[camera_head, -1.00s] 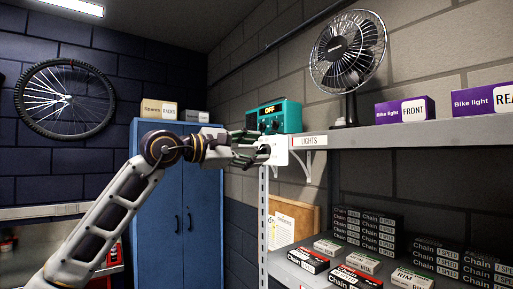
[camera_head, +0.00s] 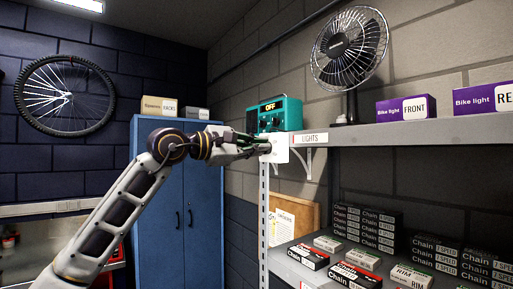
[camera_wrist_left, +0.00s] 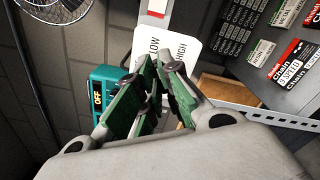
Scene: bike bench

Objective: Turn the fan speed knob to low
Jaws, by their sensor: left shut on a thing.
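A white plate (camera_head: 279,151) hangs at the end of the upper shelf. It also shows in the left wrist view (camera_wrist_left: 174,24), with the words LOW and HIGH on it. My left gripper (camera_head: 264,147) is at the face of the plate. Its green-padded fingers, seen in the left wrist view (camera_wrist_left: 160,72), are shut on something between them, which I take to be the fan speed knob. The fingers hide the knob, so I cannot tell its pointer's direction. The fan (camera_head: 349,51) stands on the shelf. My right gripper is not in view.
A teal box (camera_head: 291,112) with an orange OFF display stands just behind the plate. Purple bike light boxes (camera_head: 405,108) stand on the upper shelf (camera_head: 420,132). Chain boxes (camera_head: 367,228) fill the lower shelf. A blue cabinet (camera_head: 172,230) stands behind my left arm.

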